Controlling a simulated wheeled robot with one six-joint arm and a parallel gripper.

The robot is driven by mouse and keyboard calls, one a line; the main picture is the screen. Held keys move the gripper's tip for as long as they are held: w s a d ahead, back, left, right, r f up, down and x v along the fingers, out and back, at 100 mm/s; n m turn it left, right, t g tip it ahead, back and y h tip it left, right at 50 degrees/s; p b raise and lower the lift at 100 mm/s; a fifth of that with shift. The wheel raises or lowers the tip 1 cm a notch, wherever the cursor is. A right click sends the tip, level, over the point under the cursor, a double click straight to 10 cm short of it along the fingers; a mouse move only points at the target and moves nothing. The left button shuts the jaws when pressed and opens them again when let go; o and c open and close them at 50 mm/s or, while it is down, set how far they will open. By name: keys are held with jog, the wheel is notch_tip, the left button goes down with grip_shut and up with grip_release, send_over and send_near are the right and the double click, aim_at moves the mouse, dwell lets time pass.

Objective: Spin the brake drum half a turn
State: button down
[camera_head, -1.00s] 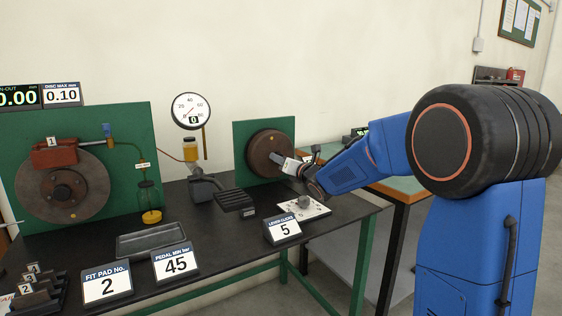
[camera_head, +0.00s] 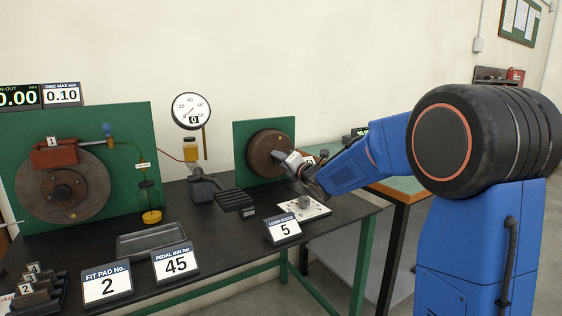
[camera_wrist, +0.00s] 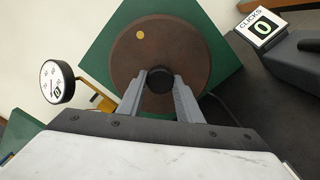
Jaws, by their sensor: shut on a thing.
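The brown brake drum (camera_head: 262,152) is mounted upright on a green board (camera_head: 241,133) at the back right of the bench. In the wrist view the drum (camera_wrist: 192,53) fills the upper middle, with a yellow dot (camera_wrist: 140,35) near its rim at upper left. A black hub (camera_wrist: 159,81) sticks out from the drum's centre. My gripper (camera_wrist: 161,82) has its two grey fingers on either side of this hub and is shut on it. In the head view my gripper (camera_head: 281,157) is at the drum's face and covers the hub.
A dial gauge (camera_head: 191,111) and a pedal (camera_head: 236,201) stand left of the drum. A CLICKS counter reading 0 (camera_wrist: 262,28) and a grey lever part (camera_wrist: 293,58) are close by on the right in the wrist view. A sign (camera_head: 283,228) stands at the bench's front edge.

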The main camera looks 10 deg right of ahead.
jog(key=c, duration=1.3)
grip_release()
jog(key=shift+o, duration=0.2)
jog(key=v, duration=1.7)
jog(key=shift+s, duration=0.2)
jog(key=shift+d, duration=0.1)
jog(key=s+d+f+m+g+h, duration=0.3)
jog(key=s+f+m+h, duration=0.1)
jog(key=s+m, duration=0.45)
jog(key=s+d+f+m+g+h, duration=0.3)
jog(key=s+f+m, duration=0.1)
jog(key=s+m, duration=0.5)
jog(key=s+a+f+m+g, duration=0.1)
jog(key=s+f+m+g, duration=0.1)
jog(key=s, duration=0.5)
jog(key=s+a+f+m+g+y, duration=0.1)
jog(key=s+a+f+m+g, duration=0.1)
jog(key=s+f+m, duration=0.2)
jog(key=s+a+f+m+g, duration=0.1)
jog(key=s+m, duration=0.4)
jog(key=s, duration=0.5)
notch_tip(320, 180, down, 2)
jog(key=shift+s+a+f+g, duration=0.1)
jog(key=shift+s+a+g, duration=0.3)
jog(key=shift+g, duration=0.3)
